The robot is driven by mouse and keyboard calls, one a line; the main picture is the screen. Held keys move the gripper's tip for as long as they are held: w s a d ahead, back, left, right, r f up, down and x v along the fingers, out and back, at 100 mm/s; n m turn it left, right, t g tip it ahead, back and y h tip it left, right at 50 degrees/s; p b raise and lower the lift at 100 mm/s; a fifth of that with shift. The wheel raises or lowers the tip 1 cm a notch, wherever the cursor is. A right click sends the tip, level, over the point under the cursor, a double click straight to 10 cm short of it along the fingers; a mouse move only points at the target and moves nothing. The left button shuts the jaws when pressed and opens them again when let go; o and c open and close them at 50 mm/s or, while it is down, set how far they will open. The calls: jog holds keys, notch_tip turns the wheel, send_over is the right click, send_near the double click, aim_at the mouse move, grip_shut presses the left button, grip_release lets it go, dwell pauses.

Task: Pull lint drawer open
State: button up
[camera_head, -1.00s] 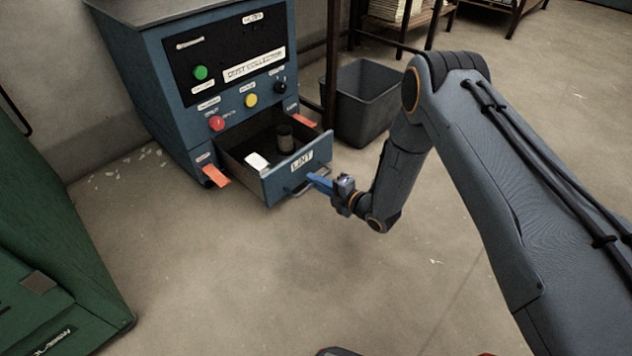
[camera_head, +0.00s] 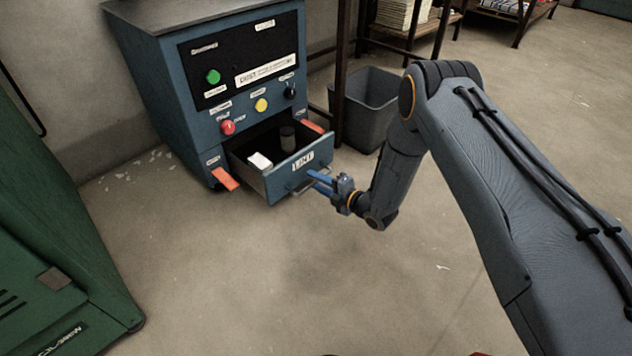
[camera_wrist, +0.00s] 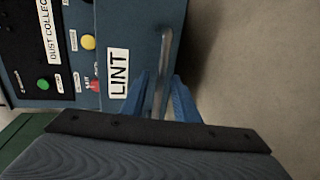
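The lint drawer (camera_head: 294,177), a blue front labelled LINT, stands pulled out from the blue dust collection cabinet (camera_head: 180,107). Its inside shows a white item (camera_head: 260,161) and a dark cylinder (camera_head: 287,139). The metal handle (camera_wrist: 161,75) shows in the wrist view. My gripper (camera_head: 318,180) is at the handle, its two blue fingers spread apart. In the wrist view the fingers (camera_wrist: 160,92) stand one on each side of the handle bar, with gaps visible. I cannot tell whether either finger touches it.
Orange tabs (camera_head: 225,179) flank the drawer. A grey bin (camera_head: 368,110) stands right of the cabinet, near a dark-legged shelf (camera_head: 405,45). A green machine (camera_head: 60,240) is at the left. The floor in front of the drawer is clear.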

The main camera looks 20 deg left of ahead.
jog(key=p+v, duration=0.3)
jog(key=v, duration=0.4)
jog(key=shift+s+d+p, duration=0.2)
jog(key=shift+d+p, duration=0.15)
jog(key=shift+p, duration=0.05)
